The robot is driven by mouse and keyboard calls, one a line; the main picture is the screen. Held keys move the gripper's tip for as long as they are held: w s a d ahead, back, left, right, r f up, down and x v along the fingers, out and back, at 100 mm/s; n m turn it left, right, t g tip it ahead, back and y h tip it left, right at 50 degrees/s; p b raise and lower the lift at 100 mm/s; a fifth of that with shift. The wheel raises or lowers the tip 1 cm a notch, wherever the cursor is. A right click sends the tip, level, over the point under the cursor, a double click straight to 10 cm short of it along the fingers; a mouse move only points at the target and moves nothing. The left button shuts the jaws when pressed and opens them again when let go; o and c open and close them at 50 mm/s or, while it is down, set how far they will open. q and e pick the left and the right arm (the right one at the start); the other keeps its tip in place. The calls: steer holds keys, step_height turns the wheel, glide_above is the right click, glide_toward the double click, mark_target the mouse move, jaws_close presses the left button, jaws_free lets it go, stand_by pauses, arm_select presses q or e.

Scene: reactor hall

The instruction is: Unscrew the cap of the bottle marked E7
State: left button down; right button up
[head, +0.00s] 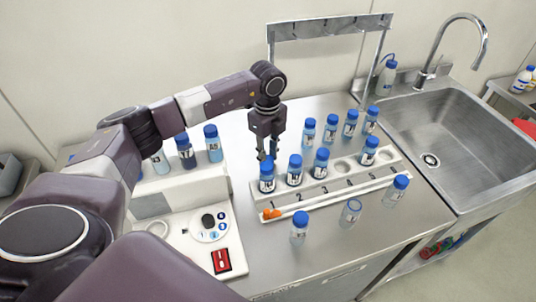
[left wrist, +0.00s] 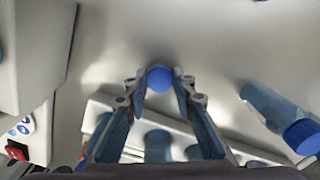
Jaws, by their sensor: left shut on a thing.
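My left gripper (head: 266,156) points down just behind the left end of the bottle rack (head: 330,199). In the left wrist view its fingers (left wrist: 159,82) are shut on a round blue cap (left wrist: 159,77). I cannot tell whether a bottle is below that cap; the fingers and rack bottles hide it. Several blue-capped bottles stand in the rack, including one at the left end (head: 267,184), one beside it (head: 294,176), and one farther right (head: 369,157). The labels are too small to read, so I cannot tell which is E7. My right gripper is not in view.
Several capped bottles (head: 330,134) stand behind the rack. A white device (head: 185,215) with a dial stands left; a sink (head: 440,130) lies right. Orange pieces (head: 271,214) lie on the rack.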

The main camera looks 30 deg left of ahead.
mark_target(268, 158)
arm_select(q)
steer(key=shift+f, duration=0.45)
steer(key=shift+f, duration=0.1)
steer(key=c, duration=1.6)
jaws_free()
steer(key=shift+r, duration=0.3)
steer(key=shift+r+b, duration=1.75)
steer(key=shift+r, duration=4.2)
